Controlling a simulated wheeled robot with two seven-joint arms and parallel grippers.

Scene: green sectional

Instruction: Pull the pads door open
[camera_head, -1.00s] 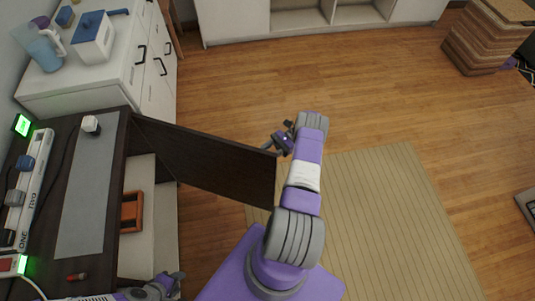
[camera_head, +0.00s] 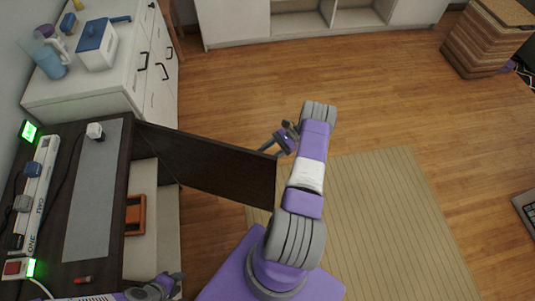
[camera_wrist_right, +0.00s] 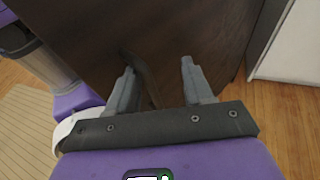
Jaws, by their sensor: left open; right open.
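The door (camera_head: 215,168) is a dark brown panel. It stands swung out from the dark cabinet (camera_head: 118,190), leaving the pale inside (camera_head: 165,235) uncovered. A dark curved handle (camera_wrist_right: 140,78) shows between the fingers; contact cannot be told. My left gripper (camera_head: 178,284) is open and low beside the cabinet front, partly cut off by the frame edge.
An orange-brown open box (camera_head: 135,214) sits inside the cabinet. A power strip (camera_head: 35,195) and a grey mat (camera_head: 92,200) lie on top. A white drawer unit (camera_head: 120,80) stands behind. Wooden floor (camera_head: 360,90) is clear beyond my right arm; a beige rug (camera_head: 390,210) lies right.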

